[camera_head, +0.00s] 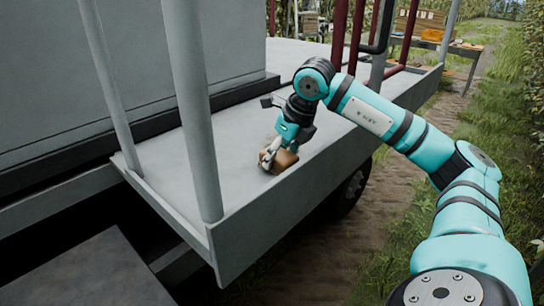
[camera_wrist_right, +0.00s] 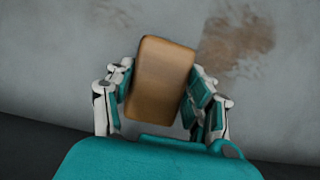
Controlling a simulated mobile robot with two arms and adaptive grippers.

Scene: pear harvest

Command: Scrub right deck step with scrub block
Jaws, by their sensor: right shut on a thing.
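The scrub block (camera_head: 284,161) is a brown block at the grey deck step (camera_head: 245,185) in the head view. My right gripper (camera_head: 271,153) is shut on it. In the right wrist view the block (camera_wrist_right: 160,78) sits between both fingers of the right gripper (camera_wrist_right: 161,92), slightly tilted. A brown dirt stain (camera_wrist_right: 238,45) lies on the grey step surface (camera_wrist_right: 60,60), to the right of the block. Whether the block touches the surface is not clear. My left gripper is not in view.
Grey posts (camera_head: 190,110) stand at the near left of the step, and dark red rails (camera_head: 340,35) at its far end. A grey wall (camera_head: 130,60) borders its left side. A wheel (camera_head: 352,188) shows below. Grass and a dirt track lie to the right, with a table (camera_head: 463,48) farther back.

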